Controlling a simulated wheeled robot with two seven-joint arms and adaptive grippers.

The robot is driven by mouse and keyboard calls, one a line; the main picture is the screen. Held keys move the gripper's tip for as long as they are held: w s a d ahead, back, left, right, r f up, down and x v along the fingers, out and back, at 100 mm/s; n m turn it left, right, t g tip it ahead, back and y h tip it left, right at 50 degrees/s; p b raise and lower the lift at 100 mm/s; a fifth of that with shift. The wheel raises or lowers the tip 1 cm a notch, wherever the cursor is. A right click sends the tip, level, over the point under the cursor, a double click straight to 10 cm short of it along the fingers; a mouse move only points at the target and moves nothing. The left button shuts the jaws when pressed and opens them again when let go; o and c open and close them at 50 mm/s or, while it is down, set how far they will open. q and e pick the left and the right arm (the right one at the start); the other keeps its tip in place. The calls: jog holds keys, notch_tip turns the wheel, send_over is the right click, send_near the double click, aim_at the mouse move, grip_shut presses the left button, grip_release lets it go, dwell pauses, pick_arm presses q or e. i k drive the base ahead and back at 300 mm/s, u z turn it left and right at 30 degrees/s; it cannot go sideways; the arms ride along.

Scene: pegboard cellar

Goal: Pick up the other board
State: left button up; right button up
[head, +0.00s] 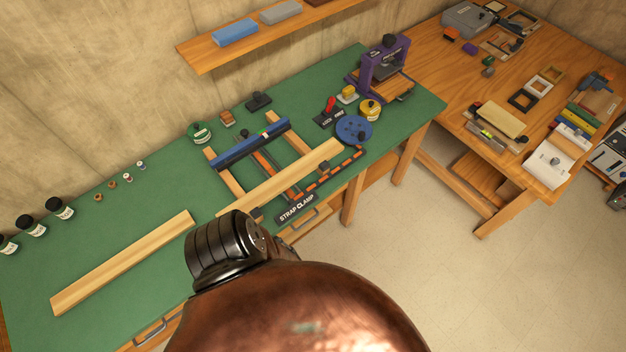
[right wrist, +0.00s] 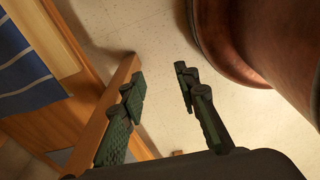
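One light wooden board (head: 125,262) lies flat and diagonal on the green bench top at the left, clear of other things. A second light board (head: 285,178) lies across the strap clamp frame (head: 250,144), near its labelled front side; my arm hides part of its near left end. My right gripper (right wrist: 160,85) is open and empty in the right wrist view, with pale floor behind its fingers. It is not seen in the head view, where a copper and black arm part of mine fills the lower middle. My left gripper is in neither view.
Several jars stand along the back of the green bench (head: 60,255). A purple press (head: 384,66) stands at its far right. A wooden table (head: 440,85) with many items stands beyond. In the right wrist view, a wooden leg (right wrist: 104,112) passes behind the left finger.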

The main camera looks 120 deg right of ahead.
aim_at(271, 189)
jog(key=z, duration=3.4)
jog(key=i, duration=0.15)
jog(key=z, duration=0.25)
